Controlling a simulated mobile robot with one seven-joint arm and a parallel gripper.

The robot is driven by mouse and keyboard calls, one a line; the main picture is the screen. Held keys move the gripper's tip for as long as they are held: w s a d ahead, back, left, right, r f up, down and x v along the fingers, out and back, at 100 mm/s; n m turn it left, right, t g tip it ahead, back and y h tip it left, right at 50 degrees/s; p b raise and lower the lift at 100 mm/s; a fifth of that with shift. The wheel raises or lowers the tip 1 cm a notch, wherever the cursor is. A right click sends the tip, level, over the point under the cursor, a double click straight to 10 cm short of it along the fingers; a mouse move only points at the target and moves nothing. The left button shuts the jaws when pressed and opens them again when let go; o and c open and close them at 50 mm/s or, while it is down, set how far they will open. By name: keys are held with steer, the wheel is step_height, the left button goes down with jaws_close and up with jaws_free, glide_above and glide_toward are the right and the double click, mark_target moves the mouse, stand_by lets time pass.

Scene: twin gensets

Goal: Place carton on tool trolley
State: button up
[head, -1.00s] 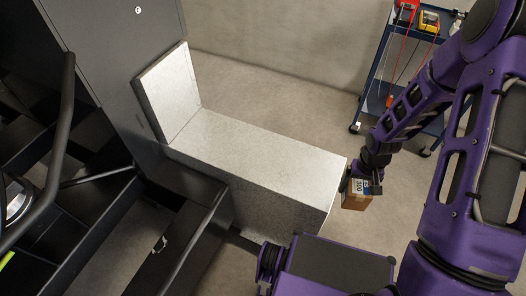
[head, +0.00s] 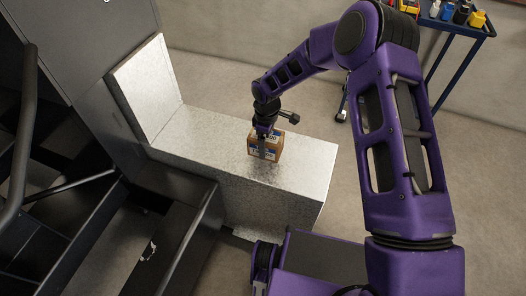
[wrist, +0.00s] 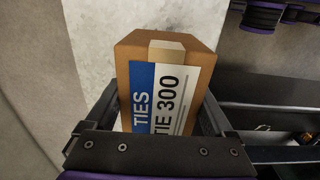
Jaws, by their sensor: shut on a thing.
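The carton (head: 272,151) is a small brown box with a blue and white label. In the wrist view the carton (wrist: 165,85) sits between the two fingers, with "TIES" and "TIE 300" on its label. My gripper (head: 265,148) is shut on it, over the silver metal bench. I cannot tell whether the carton touches the bench or hangs just above it. The tool trolley (head: 456,27) is dark blue and stands at the top right of the head view, partly hidden by my arm. Several small tools and devices lie on its top.
The silver bench (head: 205,150) has an upright end panel (head: 146,85) at its left. A dark cabinet and black frame fill the left side. Grey floor (head: 475,140) is open at the right, between the bench and the trolley.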

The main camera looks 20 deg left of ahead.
steer(key=shift+f, duration=2.2)
steer(key=shift+b, duration=0.3)
steer(key=shift+f, duration=0.2)
steer(key=o, duration=1.3)
steer(key=shift+r, duration=0.1)
